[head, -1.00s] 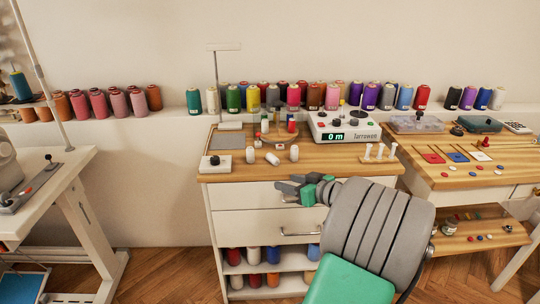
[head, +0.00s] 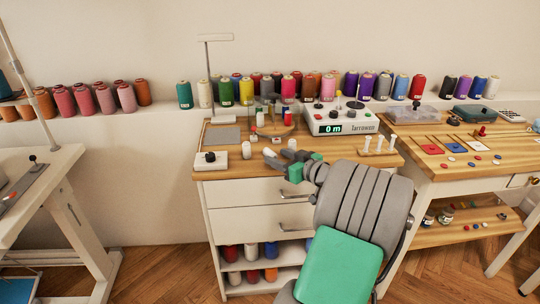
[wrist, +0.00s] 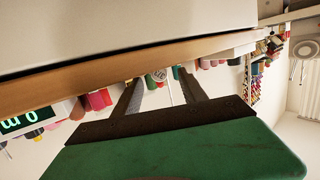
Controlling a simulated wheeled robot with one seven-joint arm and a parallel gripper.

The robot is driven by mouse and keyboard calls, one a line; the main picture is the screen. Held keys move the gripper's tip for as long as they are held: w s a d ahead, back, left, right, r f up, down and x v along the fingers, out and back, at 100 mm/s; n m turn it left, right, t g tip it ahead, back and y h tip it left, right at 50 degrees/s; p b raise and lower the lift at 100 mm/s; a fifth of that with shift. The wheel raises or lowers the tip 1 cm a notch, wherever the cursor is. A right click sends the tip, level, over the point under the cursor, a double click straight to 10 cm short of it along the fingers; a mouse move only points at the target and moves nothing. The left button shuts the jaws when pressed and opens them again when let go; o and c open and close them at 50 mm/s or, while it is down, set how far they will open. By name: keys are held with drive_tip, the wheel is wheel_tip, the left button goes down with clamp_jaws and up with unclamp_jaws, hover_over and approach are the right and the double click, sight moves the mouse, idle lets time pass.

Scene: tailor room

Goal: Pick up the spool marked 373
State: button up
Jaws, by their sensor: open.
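Several small pale spools stand on the wooden top of the middle cabinet (head: 225,174). One white spool (head: 246,150) is left of my gripper and another (head: 292,145) is just behind it. A further white spool (head: 260,118) stands farther back. No number can be read on any of them, so I cannot tell which is marked 373. My gripper (head: 271,157) is open and empty, over the cabinet's front edge, and may hide things behind it. In the wrist view the two dark fingers (wrist: 158,92) are apart, with the wooden edge (wrist: 65,87) close by.
A counter machine reading "0 m" (head: 340,121) and a peg rack (head: 377,152) stand at right. A switch box (head: 211,161) and grey pad (head: 222,136) are at left. A thin stand (head: 212,80) rises behind. Coloured cones line the wall ledge. Drawer handles (head: 296,194) protrude below.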

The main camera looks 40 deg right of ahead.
sight(270, 154)
drive_tip(key=w, duration=0.2)
drive_tip(key=shift+w+f, duration=0.25)
drive_tip(key=shift+w, duration=0.05)
drive_tip(key=shift+c, duration=0.4)
drive_tip(key=shift+s, duration=0.1)
clamp_jaws()
